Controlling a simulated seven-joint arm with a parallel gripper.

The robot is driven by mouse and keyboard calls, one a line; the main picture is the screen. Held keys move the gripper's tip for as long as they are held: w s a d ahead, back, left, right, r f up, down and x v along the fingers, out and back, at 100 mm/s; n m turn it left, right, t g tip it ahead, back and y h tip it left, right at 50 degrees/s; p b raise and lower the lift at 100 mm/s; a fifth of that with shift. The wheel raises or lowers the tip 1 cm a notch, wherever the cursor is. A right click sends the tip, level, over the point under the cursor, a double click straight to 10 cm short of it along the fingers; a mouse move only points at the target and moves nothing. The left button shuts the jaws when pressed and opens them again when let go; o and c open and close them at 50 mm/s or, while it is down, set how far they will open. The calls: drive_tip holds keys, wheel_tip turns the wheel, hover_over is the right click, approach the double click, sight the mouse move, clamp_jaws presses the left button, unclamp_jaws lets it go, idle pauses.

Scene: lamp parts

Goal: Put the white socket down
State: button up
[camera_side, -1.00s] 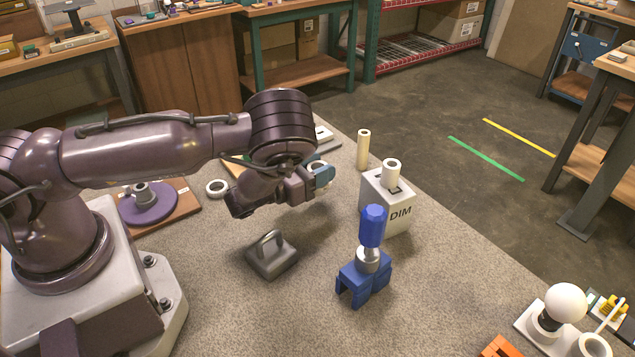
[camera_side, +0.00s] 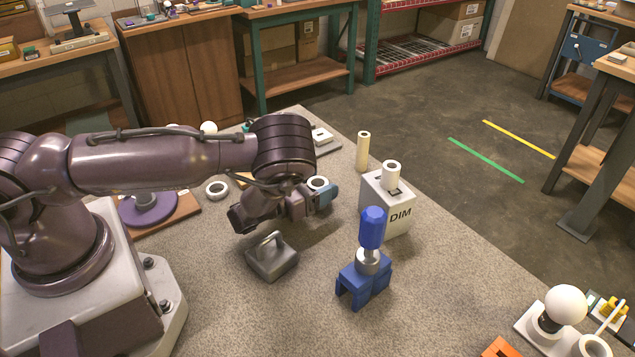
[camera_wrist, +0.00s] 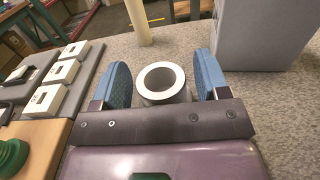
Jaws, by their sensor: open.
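The white socket (camera_wrist: 142,82) is a short, upright, hollow cylinder standing on the grey table surface between my fingers in the wrist view. My gripper (camera_wrist: 163,82) is open, with a blue-padded finger on each side of the socket and a small gap showing at both sides. In the side view the socket's white rim (camera_side: 318,182) shows just above my gripper (camera_side: 322,198). The lower part of the socket is hidden there by my fingers.
A white DIM box (camera_side: 398,214) with a white cylinder on top stands to the right. A cream tube (camera_side: 363,151) stands behind it. A blue stand with a blue-handled tool (camera_side: 372,228) and a grey handled weight (camera_side: 271,260) are in front. A white ring (camera_side: 217,189) lies left.

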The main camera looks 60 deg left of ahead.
drive_tip(key=shift+r, duration=0.2)
drive_tip(key=s, duration=1.2)
drive_tip(key=w+a+r+n+y, duration=0.2)
drive_tip(key=a+r+n+y, duration=0.3)
drive_tip(key=r+n+y, duration=0.65)
drive_tip(key=s+a+r+n+g+y, duration=0.3)
drive_tip(key=s+r+n+g+y, duration=0.15)
drive_tip(key=n+g, duration=0.35)
drive_tip(key=s+a+r+n+g+y, duration=0.3)
drive_tip(key=r+n+g, duration=0.25)
drive_tip(key=g, duration=0.45)
drive_tip(key=s+d+r+n+g+h, duration=0.1)
drive_tip(key=s+d+n+g+h, duration=0.25)
drive_tip(key=s+n+h, duration=0.55)
drive_tip(key=w+d+r+n+t+h, duration=0.2)
drive_tip(key=d+r+t+h, duration=0.6)
drive_tip(key=d+t+h, duration=0.1)
drive_tip(key=shift+d+r+h, duration=0.35)
drive_tip(key=shift+d+h, duration=0.15)
drive_tip(key=shift+d, duration=0.75)
